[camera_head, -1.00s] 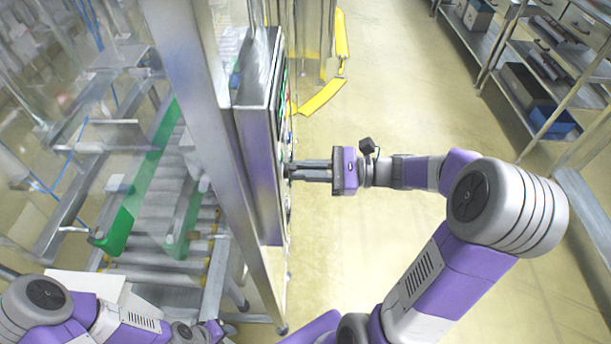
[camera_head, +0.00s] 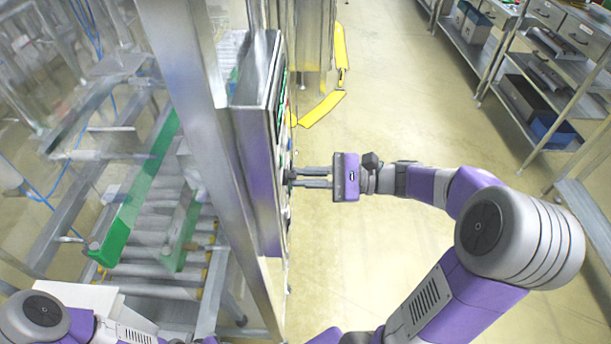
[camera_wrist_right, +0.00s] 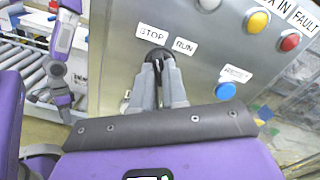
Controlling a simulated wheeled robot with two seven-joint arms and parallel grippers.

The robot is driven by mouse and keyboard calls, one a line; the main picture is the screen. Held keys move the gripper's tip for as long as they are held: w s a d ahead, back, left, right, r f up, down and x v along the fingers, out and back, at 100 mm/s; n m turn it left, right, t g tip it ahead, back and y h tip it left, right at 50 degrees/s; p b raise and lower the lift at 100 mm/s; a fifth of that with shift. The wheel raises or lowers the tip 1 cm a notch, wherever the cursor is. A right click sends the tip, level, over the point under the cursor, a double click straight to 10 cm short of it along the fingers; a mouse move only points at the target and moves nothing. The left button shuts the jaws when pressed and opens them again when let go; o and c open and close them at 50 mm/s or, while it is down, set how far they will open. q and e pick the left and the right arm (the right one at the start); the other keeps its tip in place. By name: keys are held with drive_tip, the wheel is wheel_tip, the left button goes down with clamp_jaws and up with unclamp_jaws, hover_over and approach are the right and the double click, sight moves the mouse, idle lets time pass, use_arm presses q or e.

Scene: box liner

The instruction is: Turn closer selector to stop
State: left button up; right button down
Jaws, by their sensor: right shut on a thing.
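The closer selector (camera_wrist_right: 155,54) is a dark round knob on the metal control panel (camera_wrist_right: 120,92), just below the STOP (camera_wrist_right: 152,33) and RUN (camera_wrist_right: 184,46) labels. In the right wrist view my right gripper (camera_wrist_right: 158,64) has its fingers closed on the knob, hiding most of it, so its pointing direction is hard to tell. In the head view the right gripper (camera_head: 292,177) reaches the panel (camera_head: 258,150) from the right, and the panel is seen nearly edge-on. My left arm shows at the lower left; its fingers cannot be made out.
A blue RESET button (camera_wrist_right: 225,90) sits right of the knob, with yellow (camera_wrist_right: 257,21) and red (camera_wrist_right: 290,41) lights above. A roller conveyor (camera_head: 160,260) with a green rail (camera_head: 140,195) lies behind the frame post. Shelving (camera_head: 535,80) stands right; the floor between is clear.

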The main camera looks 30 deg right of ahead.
drive_tip(key=c, duration=1.2)
unclamp_jaws()
drive_tip(key=shift+o, duration=0.2)
drive_tip(key=v, duration=0.7)
drive_tip(key=shift+s+d, duration=0.2)
drive_tip(key=shift+d, duration=0.05)
drive_tip(key=s+a+f+n+g+h+b, duration=0.2)
drive_tip(key=a+f+n+g+h, duration=0.15)
drive_tip(key=f, duration=1.15)
drive_tip(key=s+a+f+n+g+h+b, duration=0.1)
drive_tip(key=s+a+f+n+g+h, duration=0.25)
drive_tip(key=f, duration=1.25)
drive_tip(key=a+f+n+g+h+b, duration=0.2)
drive_tip(key=a+f+n+g+h, duration=0.3)
drive_tip(key=f, duration=1)
drive_tip(key=a+f+n+t+b, duration=0.1)
drive_tip(key=a+f+n+t, duration=0.2)
drive_tip(key=a+f, duration=0.2)
drive_tip(key=s+a, duration=0.1)
drive_tip(key=a, duration=0.2)
drive_tip(key=shift+f+n+y, duration=0.3)
drive_tip(key=shift+f+y, duration=0.05)
drive_tip(key=shift+y, duration=0.05)
